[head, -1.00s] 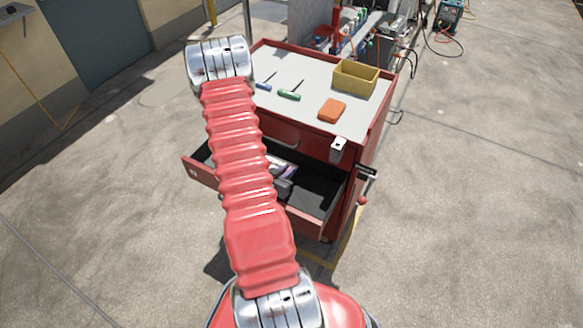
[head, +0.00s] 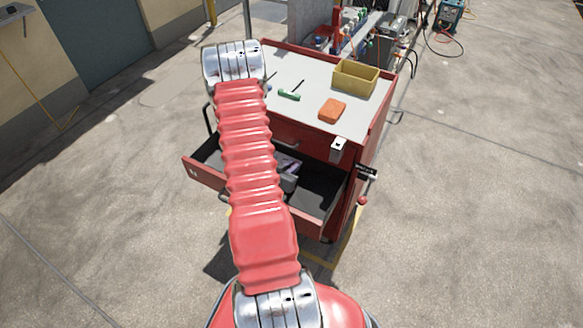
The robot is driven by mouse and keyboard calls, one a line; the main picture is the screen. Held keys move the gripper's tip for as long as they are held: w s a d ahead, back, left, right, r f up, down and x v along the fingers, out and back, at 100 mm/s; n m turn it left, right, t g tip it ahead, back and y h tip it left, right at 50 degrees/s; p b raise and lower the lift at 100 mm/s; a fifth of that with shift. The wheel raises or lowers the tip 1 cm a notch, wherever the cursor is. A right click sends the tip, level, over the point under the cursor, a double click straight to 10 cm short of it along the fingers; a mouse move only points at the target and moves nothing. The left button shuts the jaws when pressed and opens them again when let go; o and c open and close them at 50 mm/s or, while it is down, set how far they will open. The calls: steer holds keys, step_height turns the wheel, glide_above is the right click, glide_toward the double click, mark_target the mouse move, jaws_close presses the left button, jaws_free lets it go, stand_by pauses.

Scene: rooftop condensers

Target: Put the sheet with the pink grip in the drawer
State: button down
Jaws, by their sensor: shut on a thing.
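The red tool cabinet's drawer (head: 318,216) is pulled open towards me, with a dark inside. My red ribbed arm crosses in front of its left part and hides much of it. My gripper (head: 289,183) shows only as a small grey part at the arm's right edge, over the drawer. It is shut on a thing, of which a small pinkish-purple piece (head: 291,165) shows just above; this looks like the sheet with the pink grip. The fingertips are hidden, and I cannot tell whether the sheet touches the drawer floor.
On the grey cabinet top (head: 310,72) are an orange block (head: 332,110), a yellow bin (head: 356,80) and a green-handled tool (head: 289,96). A white-topped fitting (head: 338,146) sits at the front right edge. A bench with equipment stands behind. Concrete floor around is mostly clear.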

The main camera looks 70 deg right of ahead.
steer(key=shift+f, duration=0.55)
steer(key=c, duration=1.8)
jaws_free()
steer(key=shift+o, duration=0.2)
steer(key=shift+r, duration=0.1)
steer(key=shift+r, duration=0.4)
steer(key=shift+a+r, duration=0.15)
steer(key=shift+r, duration=0.15)
steer(key=v, duration=1.1)
steer(key=shift+a, duration=0.3)
steer(key=shift+w, duration=0.1)
